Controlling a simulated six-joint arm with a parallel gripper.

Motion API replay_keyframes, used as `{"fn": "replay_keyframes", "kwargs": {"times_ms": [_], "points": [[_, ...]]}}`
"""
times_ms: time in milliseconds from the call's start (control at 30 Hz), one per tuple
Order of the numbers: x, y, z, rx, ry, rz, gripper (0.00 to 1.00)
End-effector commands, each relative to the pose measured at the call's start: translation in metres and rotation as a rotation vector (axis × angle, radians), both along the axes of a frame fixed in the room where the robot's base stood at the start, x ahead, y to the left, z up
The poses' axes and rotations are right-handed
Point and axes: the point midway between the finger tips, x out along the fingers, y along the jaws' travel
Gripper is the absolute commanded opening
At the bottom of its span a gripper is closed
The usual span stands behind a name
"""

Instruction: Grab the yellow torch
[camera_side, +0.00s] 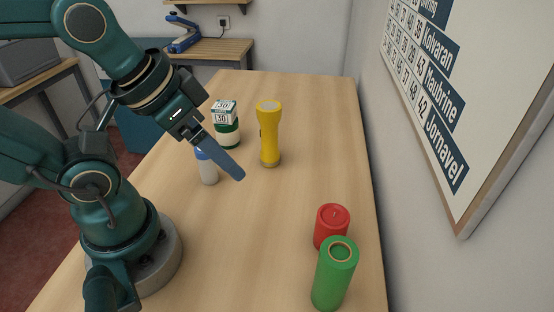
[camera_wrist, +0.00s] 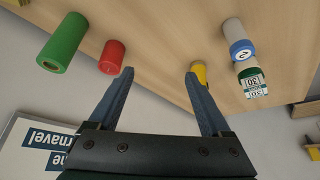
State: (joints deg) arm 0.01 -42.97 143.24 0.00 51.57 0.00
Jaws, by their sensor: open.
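The yellow torch (camera_side: 269,135) stands upright on the wooden counter in the side view, with its wide head at the top. In the wrist view the torch (camera_wrist: 199,70) shows only in part, behind my gripper's right finger. My gripper (camera_wrist: 158,82) is open and empty, its two blue-grey fingers spread wide. In the side view my gripper (camera_side: 240,176) is above the counter, left of the torch and nearer the camera. It is apart from the torch.
A white bottle with a blue cap (camera_side: 208,168) and a green-and-white container (camera_side: 226,125) stand left of the torch. A red candle (camera_side: 331,224) and a green cylinder (camera_side: 334,275) stand at the front right. A wall board (camera_side: 440,90) borders the counter's right side. The middle counter is clear.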

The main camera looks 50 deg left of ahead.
Motion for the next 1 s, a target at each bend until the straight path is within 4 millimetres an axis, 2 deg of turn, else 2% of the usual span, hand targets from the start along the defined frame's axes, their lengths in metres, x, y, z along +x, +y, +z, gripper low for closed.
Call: {"fn": "replay_keyframes", "kwargs": {"times_ms": [367,467,667,700,867,1000], "points": [[0.001,0.000,0.003,0.000,-0.003,0.000,0.99],[0.001,0.000,0.014,0.000,-0.005,0.000,0.99],[0.001,0.000,0.050,0.000,-0.007,0.000,0.99],[0.000,0.003,0.049,0.022,0.015,-0.007,0.99],[-0.009,0.037,0.018,0.246,0.168,-0.087,0.99],[-0.015,0.071,0.001,0.465,0.300,-0.184,0.99]]}}
